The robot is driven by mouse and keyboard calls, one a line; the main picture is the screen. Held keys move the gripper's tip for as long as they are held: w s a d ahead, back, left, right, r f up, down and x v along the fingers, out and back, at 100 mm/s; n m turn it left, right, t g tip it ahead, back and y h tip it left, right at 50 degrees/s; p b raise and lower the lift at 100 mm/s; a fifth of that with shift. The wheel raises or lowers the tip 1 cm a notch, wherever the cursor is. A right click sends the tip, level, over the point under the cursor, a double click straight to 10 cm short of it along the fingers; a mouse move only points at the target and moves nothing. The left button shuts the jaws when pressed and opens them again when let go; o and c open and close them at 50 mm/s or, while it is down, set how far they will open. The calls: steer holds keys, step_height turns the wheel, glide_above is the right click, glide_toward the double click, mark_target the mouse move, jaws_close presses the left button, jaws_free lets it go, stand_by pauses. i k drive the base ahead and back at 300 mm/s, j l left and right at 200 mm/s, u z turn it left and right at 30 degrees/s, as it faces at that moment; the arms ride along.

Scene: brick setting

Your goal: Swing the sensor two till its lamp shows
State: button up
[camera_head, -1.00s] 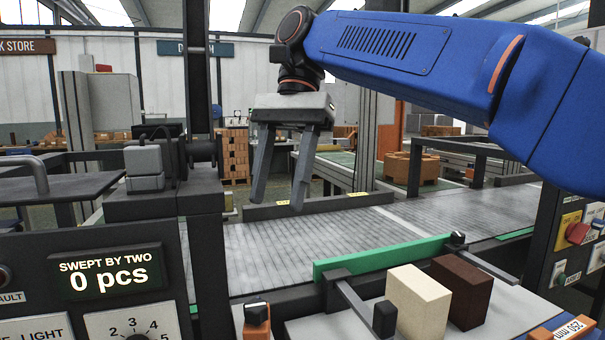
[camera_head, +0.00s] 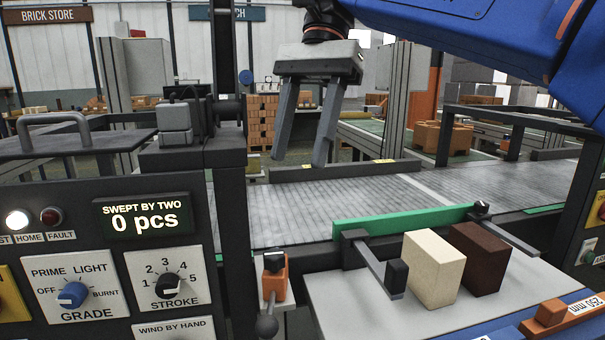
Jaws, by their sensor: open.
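My gripper (camera_head: 299,161) is open and empty, with its two grey fingers pointing down above the far side of the grey conveyor belt (camera_head: 380,205). No label for sensor two is readable, so I cannot tell which part it is. A grey block-shaped unit (camera_head: 175,120) stands on the machine at the left, apart from my gripper. An orange fitting with a black top (camera_head: 274,277) and a ball-ended lever stands at the near edge of the belt. No lit lamp shows on either.
A green bar (camera_head: 400,221) edges the belt. Cream (camera_head: 434,268) and brown (camera_head: 483,258) blocks stand on the near plate.

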mark_target(274, 285)
steer(key=k, duration=0.85)
